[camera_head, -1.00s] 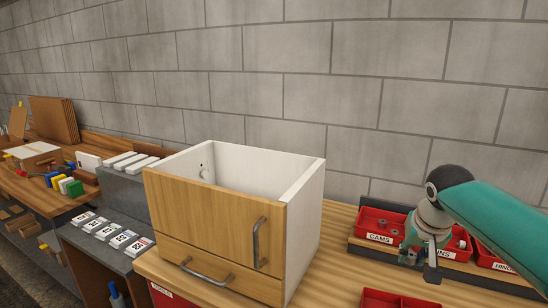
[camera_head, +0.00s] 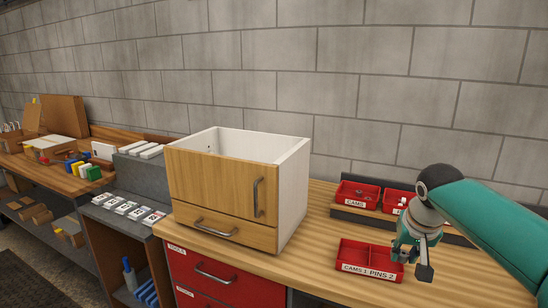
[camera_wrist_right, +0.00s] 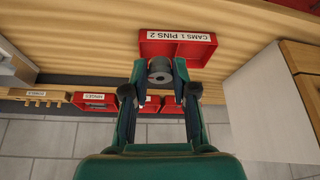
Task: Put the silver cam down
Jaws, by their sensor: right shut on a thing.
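The silver cam (camera_wrist_right: 160,70) is a small grey cylinder between the fingertips of my right gripper (camera_wrist_right: 160,90) in the right wrist view. The right gripper is shut on it. In the head view my right gripper (camera_head: 412,262) hangs at the right end of the red two-part tray labelled "CAMS 1 PINS 2" (camera_head: 368,272), and the cam is hidden there. In the wrist view the cam overlaps the edge of this tray (camera_wrist_right: 205,60); its height over it I cannot tell. My left gripper is out of view.
A wooden cabinet box (camera_head: 222,185) with a white side stands left of the tray. Red bins, one labelled "CAMS" (camera_head: 357,196), sit in a dark rack behind. Bare wooden bench (camera_head: 310,245) lies between box and tray.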

